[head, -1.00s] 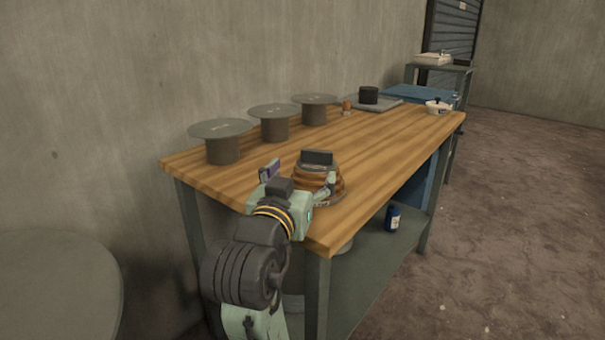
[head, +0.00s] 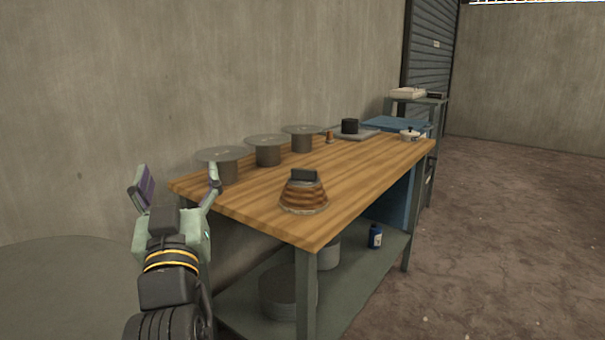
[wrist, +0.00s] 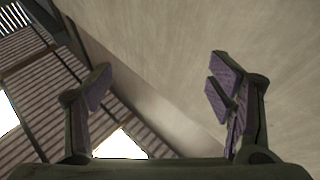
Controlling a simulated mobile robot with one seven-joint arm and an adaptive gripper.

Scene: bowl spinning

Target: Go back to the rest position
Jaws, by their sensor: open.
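My gripper (head: 178,184) is open and empty in the head view, off the left end of the wooden table (head: 330,185). In the wrist view my gripper (wrist: 165,95) shows its two fingers wide apart with purple pads and nothing between them. A brown ringed bowl-like stack (head: 303,193) with a dark block (head: 304,175) on top stands near the table's front edge, apart from my gripper. The wrist view shows only wall and slatted ceiling beyond the fingers.
Three round-topped grey stands (head: 221,165) line the wall side of the table; the nearest is close behind my right finger. A black cylinder (head: 350,126) and a white pot (head: 410,135) stand at the far end. Floor at right is clear.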

